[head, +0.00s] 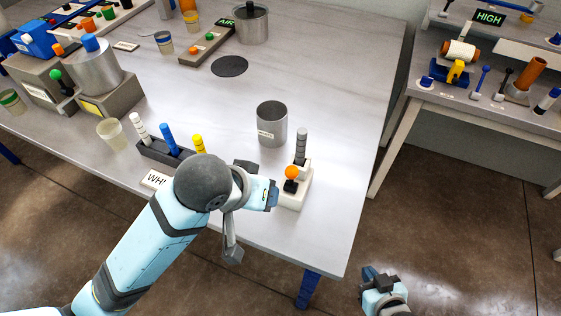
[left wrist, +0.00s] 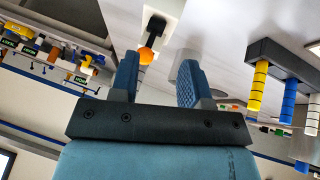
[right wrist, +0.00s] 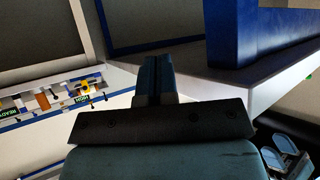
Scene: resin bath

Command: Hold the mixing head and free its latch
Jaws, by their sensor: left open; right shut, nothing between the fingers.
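A small white unit (head: 291,194) stands near the front right edge of the table. It carries an upright grey ribbed post (head: 300,147) and a short black lever with an orange ball knob (head: 292,172). It looks like the mixing head with its latch, though no label shows. My left gripper (head: 272,195) is close beside the unit, its fingers partly hidden by the wrist. In the left wrist view, its open fingers (left wrist: 158,80) point toward the orange knob (left wrist: 146,56), with nothing held. My right gripper (head: 370,273) is shut and empty, low beyond the table's right front edge.
A grey metal cup (head: 272,124) stands just behind the unit. A dark rack (head: 158,150) with white, blue and yellow handles is to its left. A side bench (head: 492,113) with tools stands at the right.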

